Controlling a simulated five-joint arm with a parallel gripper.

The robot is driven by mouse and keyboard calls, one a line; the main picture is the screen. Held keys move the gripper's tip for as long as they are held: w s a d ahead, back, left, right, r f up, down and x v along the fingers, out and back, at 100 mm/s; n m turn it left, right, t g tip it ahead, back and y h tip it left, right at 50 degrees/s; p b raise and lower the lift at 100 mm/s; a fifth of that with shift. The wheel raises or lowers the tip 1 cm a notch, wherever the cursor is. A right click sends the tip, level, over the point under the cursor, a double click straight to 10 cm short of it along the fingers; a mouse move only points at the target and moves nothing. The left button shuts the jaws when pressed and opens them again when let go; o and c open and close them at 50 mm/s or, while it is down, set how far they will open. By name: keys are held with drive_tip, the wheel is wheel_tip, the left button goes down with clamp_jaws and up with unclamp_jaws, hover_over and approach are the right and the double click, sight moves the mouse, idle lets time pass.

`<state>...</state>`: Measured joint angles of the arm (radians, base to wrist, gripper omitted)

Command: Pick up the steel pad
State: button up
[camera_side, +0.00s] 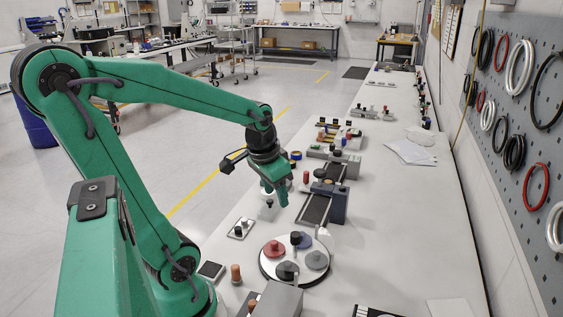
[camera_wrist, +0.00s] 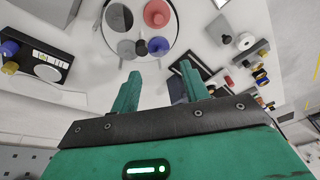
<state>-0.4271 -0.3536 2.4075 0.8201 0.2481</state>
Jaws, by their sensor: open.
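A round white turntable (camera_side: 268,276) with a dark rim stands on the bench, bearing several round knobbed pads. The light grey pad (camera_side: 317,260) on its right looks like the steel one. A dark grey pad (camera_side: 287,270) is at its front, a red pad (camera_side: 274,248) at its left and a blue pad (camera_side: 305,242) at its back.
A dark slotted fixture (camera_side: 328,203) stands just right of my gripper. A grey box (camera_side: 277,300) is close in front of the turntable. An orange-brown knob (camera_side: 236,274) stands to its left. The bench to the right is mostly clear (camera_side: 400,230).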

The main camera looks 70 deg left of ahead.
drive_tip(key=s+a+f+n+g, duration=0.1)
drive_tip(key=s+a+f+g, duration=0.1)
drive_tip(key=a+f, duration=0.35)
drive_tip(key=n+h, duration=0.1)
drive_tip(key=n, duration=0.1)
hover_over(236, 228)
drive_tip(key=shift+g, duration=0.4)
wheel_tip(236, 228, down, 5)
drive_tip(key=shift+s+f, duration=0.1)
drive_tip(key=shift+f, duration=1.3)
drive_tip(key=shift+f, duration=0.1)
drive_tip(key=shift+d+f, duration=0.1)
drive_tip(key=shift+f, duration=2.35)
clamp_jaws()
